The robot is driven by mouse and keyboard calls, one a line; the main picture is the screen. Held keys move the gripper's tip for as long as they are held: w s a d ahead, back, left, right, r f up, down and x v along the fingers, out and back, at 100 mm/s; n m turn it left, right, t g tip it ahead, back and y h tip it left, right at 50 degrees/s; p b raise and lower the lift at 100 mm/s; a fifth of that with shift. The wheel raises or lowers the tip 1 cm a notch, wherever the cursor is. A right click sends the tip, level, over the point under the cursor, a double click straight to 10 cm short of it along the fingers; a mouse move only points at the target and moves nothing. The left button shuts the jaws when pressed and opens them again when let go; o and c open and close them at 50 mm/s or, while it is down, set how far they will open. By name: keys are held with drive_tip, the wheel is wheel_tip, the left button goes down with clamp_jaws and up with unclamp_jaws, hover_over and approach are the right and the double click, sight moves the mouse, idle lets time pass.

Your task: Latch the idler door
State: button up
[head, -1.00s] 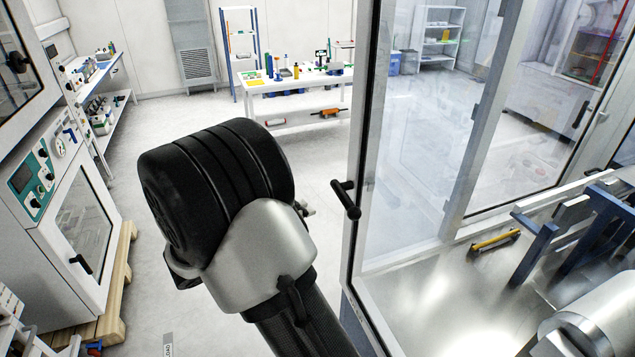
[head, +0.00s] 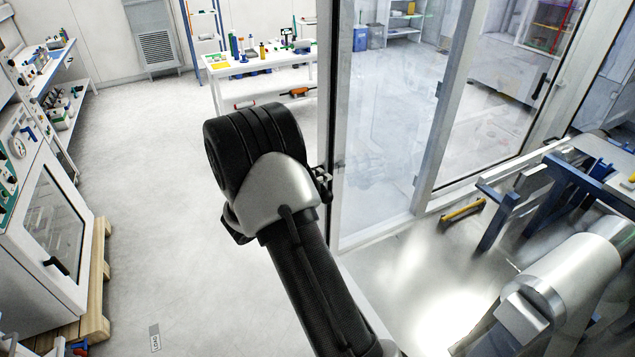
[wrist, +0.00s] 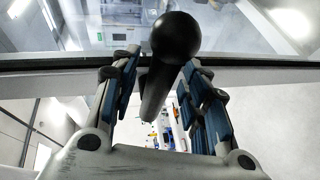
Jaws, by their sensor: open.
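The idler door is a clear pane in a pale frame with a dark edge (head: 328,90), upright right of my arm in the head view. Whether it is fully closed cannot be told. In the wrist view the dark door edge (wrist: 60,64) crosses the picture. The black door handle (wrist: 176,38) has a rounded end, and its bar runs between my blue-padded fingers. My gripper (wrist: 165,90) is open around the handle, with gaps on both sides. In the head view my gripper (head: 322,180) is small beside the door frame, partly hidden by my wrist, which also covers the handle.
Inside the enclosure are a silver roller (head: 575,280), blue brackets (head: 510,205) and a yellow bar (head: 463,210). A white cabinet (head: 50,240) stands on a wooden pallet (head: 98,290) at left. A white table (head: 260,64) is behind. The floor between is clear.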

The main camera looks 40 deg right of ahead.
drive_tip(key=shift+d, duration=0.3)
drive_tip(key=shift+f, duration=0.1)
drive_tip(key=shift+c, duration=0.4)
clamp_jaws()
